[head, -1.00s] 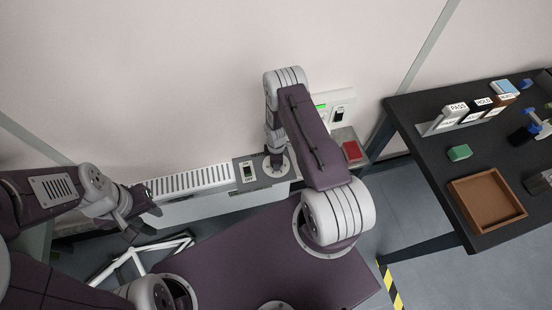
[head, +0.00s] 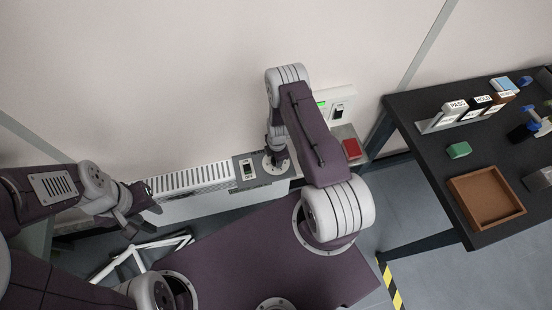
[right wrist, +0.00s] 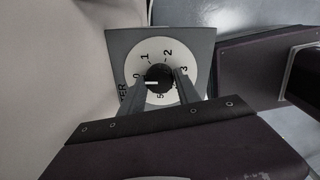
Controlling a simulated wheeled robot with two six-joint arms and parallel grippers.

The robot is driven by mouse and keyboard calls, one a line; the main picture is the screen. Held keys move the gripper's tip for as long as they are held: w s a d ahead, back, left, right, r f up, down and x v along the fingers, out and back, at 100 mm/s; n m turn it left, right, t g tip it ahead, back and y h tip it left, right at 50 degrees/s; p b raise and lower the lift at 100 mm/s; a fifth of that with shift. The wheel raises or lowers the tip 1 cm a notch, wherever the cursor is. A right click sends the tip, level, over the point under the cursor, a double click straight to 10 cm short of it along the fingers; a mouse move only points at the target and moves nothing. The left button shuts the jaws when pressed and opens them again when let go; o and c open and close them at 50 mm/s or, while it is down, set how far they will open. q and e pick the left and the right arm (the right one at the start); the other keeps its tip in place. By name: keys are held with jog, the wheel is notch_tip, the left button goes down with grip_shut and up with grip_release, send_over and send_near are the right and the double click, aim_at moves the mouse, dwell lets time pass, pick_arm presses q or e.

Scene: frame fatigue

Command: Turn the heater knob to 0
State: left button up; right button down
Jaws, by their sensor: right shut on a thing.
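The heater (head: 192,180) is a white slatted unit along the wall, with a grey control panel at its right end. Its knob (right wrist: 158,77) is black with a white pointer line, on a white dial (right wrist: 172,58) with printed numbers. In the right wrist view the pointer line points left, close to the 0. My right gripper (right wrist: 161,80) is shut on the knob, one finger on each side; it also shows over the dial in the head view (head: 276,161). My left gripper (head: 143,212) hangs open and empty in front of the heater's left part.
A small switch (head: 248,168) sits on the panel left of the dial. A wall box (head: 336,106) with a green light and a red block (head: 351,148) are to the right. A dark table (head: 420,150) with a brown tray (head: 486,198) stands further right.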

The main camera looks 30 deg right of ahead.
jog(key=c, duration=0.9)
grip_release()
jog(key=r, duration=0.9)
jog(key=shift+s+p, duration=0.25)
jog(key=shift+p, duration=0.05)
jog(key=s+a+r+m, duration=0.1)
jog(key=a+r+m, duration=0.1)
jog(key=r+m, duration=0.3)
jog(key=s+a+r+m, duration=0.1)
jog(key=a+r+m, duration=0.1)
jog(key=r, duration=0.6)
jog(key=s+a+r+m, duration=0.1)
jog(key=s+r+m, duration=0.2)
jog(key=s+a+r+m, duration=0.1)
jog(key=s+r+m, duration=0.3)
jog(key=s+a+r+m, duration=0.1)
jog(key=s+r+m, duration=0.2)
jog(key=m, duration=0.1)
jog(key=shift+s+a+r+t+p, duration=0.3)
jog(key=shift+s+a+r+p, duration=0.05)
jog(key=shift+p, duration=0.05)
